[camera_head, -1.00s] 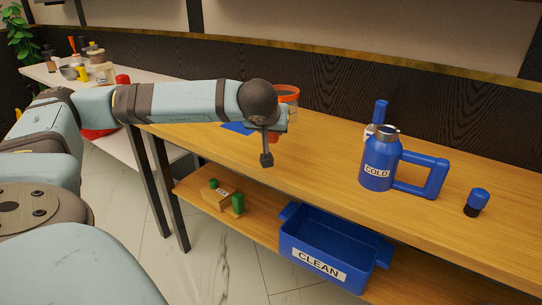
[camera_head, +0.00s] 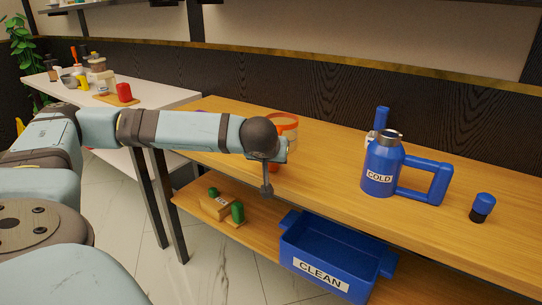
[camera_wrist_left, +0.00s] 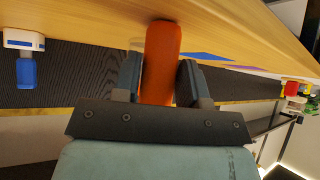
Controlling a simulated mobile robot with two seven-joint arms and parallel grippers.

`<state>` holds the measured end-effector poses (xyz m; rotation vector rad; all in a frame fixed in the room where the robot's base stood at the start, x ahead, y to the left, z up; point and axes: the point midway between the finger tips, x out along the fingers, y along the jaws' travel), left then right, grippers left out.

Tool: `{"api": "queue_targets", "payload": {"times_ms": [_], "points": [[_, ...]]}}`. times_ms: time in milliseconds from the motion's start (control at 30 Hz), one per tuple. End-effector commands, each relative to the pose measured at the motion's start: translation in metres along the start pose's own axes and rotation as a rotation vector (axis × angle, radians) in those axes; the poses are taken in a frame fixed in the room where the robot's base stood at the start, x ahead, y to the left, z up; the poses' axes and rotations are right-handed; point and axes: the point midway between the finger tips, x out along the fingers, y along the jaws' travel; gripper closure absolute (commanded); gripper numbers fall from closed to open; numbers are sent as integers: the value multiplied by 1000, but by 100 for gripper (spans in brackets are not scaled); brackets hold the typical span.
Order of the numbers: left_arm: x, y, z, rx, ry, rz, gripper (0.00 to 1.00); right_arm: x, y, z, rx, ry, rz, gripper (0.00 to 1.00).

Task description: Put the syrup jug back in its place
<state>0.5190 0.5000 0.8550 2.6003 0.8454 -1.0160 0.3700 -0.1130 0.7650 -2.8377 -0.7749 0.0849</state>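The syrup jug, clear with an orange rim (camera_head: 284,121), is at the left part of the wooden counter, partly hidden behind my left wrist. Its orange handle (camera_wrist_left: 160,60) stands between the fingers of my left gripper (camera_wrist_left: 160,82) in the wrist view. The gripper appears shut on the handle. In the head view the gripper (camera_head: 278,157) is mostly hidden by my own wrist. Whether the jug's base touches the counter is not clear. A blue mat (camera_wrist_left: 207,56) lies on the counter in the wrist view. My right gripper is not in view.
A blue COLD jug (camera_head: 382,165) stands on the counter, with a blue-topped bottle (camera_head: 382,118) behind and a small blue-capped item (camera_head: 482,207) to the right. A blue CLEAN bin (camera_head: 320,268) is on the lower shelf. A white table (camera_head: 160,98) holds several items.

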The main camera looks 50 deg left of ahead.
Motion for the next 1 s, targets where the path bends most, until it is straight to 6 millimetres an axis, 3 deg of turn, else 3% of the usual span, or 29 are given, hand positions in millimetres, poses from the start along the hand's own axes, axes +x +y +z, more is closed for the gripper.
{"api": "queue_targets", "payload": {"times_ms": [33, 100, 467, 1000], "points": [[0, 0, 0, 0, 0, 0, 48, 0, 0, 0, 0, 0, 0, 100], [0, 0, 0, 0, 0, 0, 39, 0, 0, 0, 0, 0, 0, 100], [-7, 0, -4, 0, 0, 1, 39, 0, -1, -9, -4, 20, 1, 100], [-109, 0, -4, 1, -1, 2, 39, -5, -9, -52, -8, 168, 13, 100]]}}
